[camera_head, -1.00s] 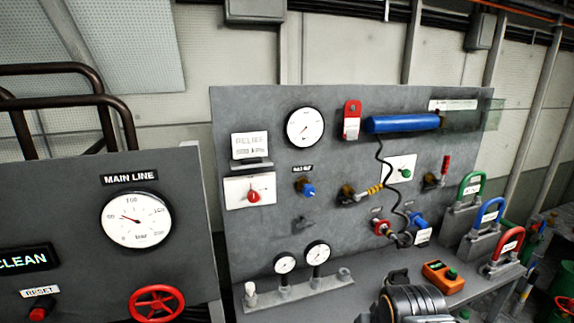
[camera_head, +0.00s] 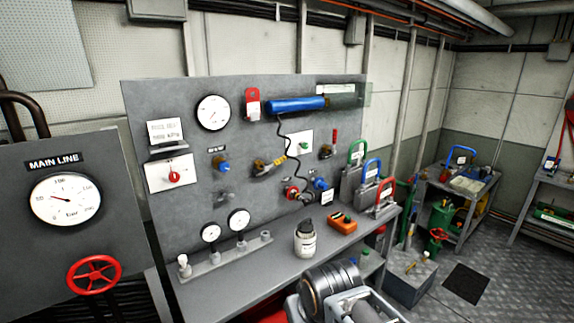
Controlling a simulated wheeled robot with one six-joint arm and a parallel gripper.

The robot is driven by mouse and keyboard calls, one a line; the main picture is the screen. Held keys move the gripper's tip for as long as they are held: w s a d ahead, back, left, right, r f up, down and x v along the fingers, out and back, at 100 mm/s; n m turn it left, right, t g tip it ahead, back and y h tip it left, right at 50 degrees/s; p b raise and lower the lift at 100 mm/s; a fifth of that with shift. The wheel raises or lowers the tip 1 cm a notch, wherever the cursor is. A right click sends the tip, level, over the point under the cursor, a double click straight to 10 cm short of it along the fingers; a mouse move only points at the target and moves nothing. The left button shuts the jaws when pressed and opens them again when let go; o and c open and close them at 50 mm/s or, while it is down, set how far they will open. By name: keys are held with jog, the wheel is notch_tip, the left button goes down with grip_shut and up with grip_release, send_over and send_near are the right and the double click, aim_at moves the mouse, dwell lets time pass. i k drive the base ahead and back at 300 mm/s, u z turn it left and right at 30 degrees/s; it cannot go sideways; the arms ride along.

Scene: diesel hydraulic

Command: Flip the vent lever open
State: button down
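A red-handled lever (camera_head: 333,136) stands upright on a brass fitting at the right side of the grey panel (camera_head: 185,105). A red tag-like handle (camera_head: 253,102) hangs near the panel's top, beside a blue cylinder (camera_head: 297,104). A second brass fitting (camera_head: 265,168) sits lower, left of a white plate with a green knob (camera_head: 303,146). I cannot read which one is labelled as the vent. My gripper (camera_head: 352,302) is only partly seen at the bottom edge, in front of the bench and well apart from the panel. Its fingertips cannot be made out.
The bench (camera_head: 225,285) below the panel holds small gauges, a white bottle (camera_head: 306,240) and an orange box (camera_head: 342,223). A black hose hangs before the panel. Open floor (camera_head: 490,270) lies at right.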

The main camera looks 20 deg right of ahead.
aim_at(283, 159)
jog(key=u, duration=0.1)
jog(key=k, duration=0.5)
jog(key=z, duration=0.95)
jog(key=i, duration=1.65)
jog(key=u, duration=0.65)
